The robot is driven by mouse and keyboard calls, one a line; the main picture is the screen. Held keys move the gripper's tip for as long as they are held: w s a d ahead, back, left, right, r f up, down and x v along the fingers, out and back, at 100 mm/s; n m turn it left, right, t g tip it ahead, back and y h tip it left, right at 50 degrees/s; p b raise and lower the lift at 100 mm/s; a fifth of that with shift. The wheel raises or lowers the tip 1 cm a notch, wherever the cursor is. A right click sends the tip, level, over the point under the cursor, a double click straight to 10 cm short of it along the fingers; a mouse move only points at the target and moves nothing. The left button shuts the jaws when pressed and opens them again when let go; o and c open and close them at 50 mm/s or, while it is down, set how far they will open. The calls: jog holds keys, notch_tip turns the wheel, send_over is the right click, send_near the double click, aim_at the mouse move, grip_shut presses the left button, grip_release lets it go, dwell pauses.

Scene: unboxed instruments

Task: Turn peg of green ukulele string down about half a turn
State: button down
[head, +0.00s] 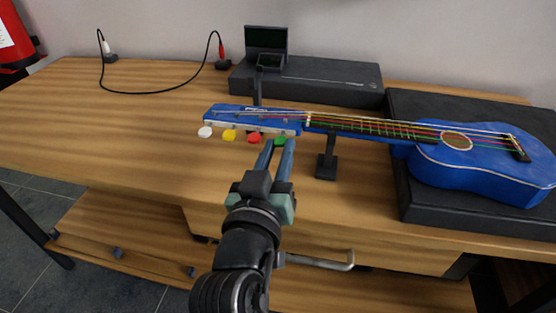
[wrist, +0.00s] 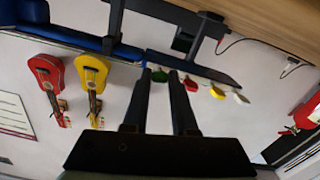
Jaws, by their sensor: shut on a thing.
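The blue ukulele (head: 470,165) lies with its body at the right and its headstock (head: 240,113) to the left, over the bench. White (head: 205,132), yellow (head: 229,135), red (head: 254,138) and green (head: 280,141) pegs stick out along the headstock's near edge. My gripper (head: 278,145) reaches up from the front, its two fingers on either side of the green peg, shut on it. In the wrist view the green peg (wrist: 159,75) shows between the fingertips, with the red peg (wrist: 190,85) just right of them. The peg's exact angle is hard to tell.
A black stand (head: 327,160) is under the neck, close right of my gripper. A dark platform (head: 425,208) bears the body. A black box (head: 315,82) with a small screen and a cable (head: 150,92) are behind. The bench's left side is clear.

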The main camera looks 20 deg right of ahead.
jog(key=shift+m+b, duration=0.6)
jog(key=shift+m, duration=0.5)
jog(key=c, duration=1)
grip_release()
jog(key=p+v, duration=0.1)
jog(key=v, duration=1.2)
jog(key=shift+p, duration=0.3)
